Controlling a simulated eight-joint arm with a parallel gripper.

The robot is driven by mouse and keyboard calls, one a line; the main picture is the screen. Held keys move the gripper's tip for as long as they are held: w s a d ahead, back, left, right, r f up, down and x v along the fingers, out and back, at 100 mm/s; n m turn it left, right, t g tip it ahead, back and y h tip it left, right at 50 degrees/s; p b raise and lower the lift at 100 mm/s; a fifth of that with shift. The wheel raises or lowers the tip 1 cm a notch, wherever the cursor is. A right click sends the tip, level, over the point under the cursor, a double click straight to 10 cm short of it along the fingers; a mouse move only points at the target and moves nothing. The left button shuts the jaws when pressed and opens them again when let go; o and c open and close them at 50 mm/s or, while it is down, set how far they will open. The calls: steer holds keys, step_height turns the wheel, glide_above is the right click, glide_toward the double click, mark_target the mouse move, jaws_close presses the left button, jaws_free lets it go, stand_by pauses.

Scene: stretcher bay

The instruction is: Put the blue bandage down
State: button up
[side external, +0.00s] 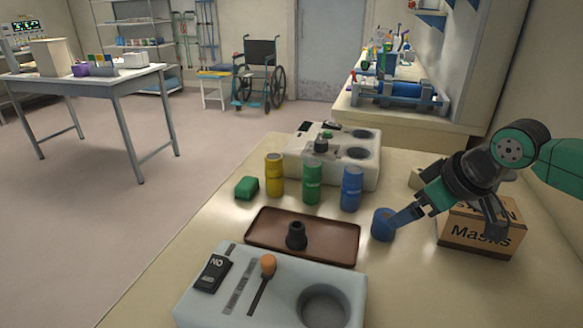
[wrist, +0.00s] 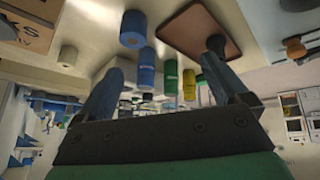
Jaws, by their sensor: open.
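The blue bandage (side external: 381,227), a short roll, stands upright on the bench just right of the brown tray (side external: 262,228). The wrist view shows the blue bandage (wrist: 133,30) and the tray (wrist: 188,42) too. My gripper (side external: 397,219) is open, with a fingertip close beside the roll's right side in the side view; whether it touches cannot be told. In the wrist view, the fingers of my gripper (wrist: 165,58) are apart with nothing gripped, and the roll shows beyond their tips. A dark knobbed piece (side external: 296,236) is on the tray.
Yellow (side external: 275,175), green (side external: 312,183) and blue (side external: 351,189) cylinders stand behind the tray, with a green block (side external: 246,187) at left. A Masks carton (side external: 480,232) is beneath my arm. Grey panels stand in front (side external: 215,305) and behind (side external: 300,165). Bench right of the front panel is clear.

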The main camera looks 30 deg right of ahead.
steer(key=shift+o, duration=0.5)
steer(key=shift+s+r+m+t, duration=0.1)
steer(key=shift+s+m+t, duration=0.25)
steer(key=shift+m, duration=0.45)
steer(key=shift+w, duration=0.1)
steer(key=n+g, duration=0.4)
glide_toward(387, 215)
steer(key=a, duration=0.2)
steer(key=f, duration=0.1)
steer(key=w+d+f+n+g, duration=0.1)
steer(key=f, duration=0.1)
steer(key=w+d+f+n+y, duration=0.1)
steer(key=f, duration=0.1)
steer(key=shift+d+f+g, duration=0.15)
steer(key=shift+g, duration=0.2)
steer(key=shift+w+d+f+n, duration=0.1)
steer(key=shift+w+f+n, duration=0.1)
steer(key=shift+f+n, duration=0.35)
steer(key=shift+w+f, duration=0.1)
steer(key=shift+f, duration=1.2)
steer(key=shift+w+f, duration=0.15)
steer(key=shift+f, duration=1.15)
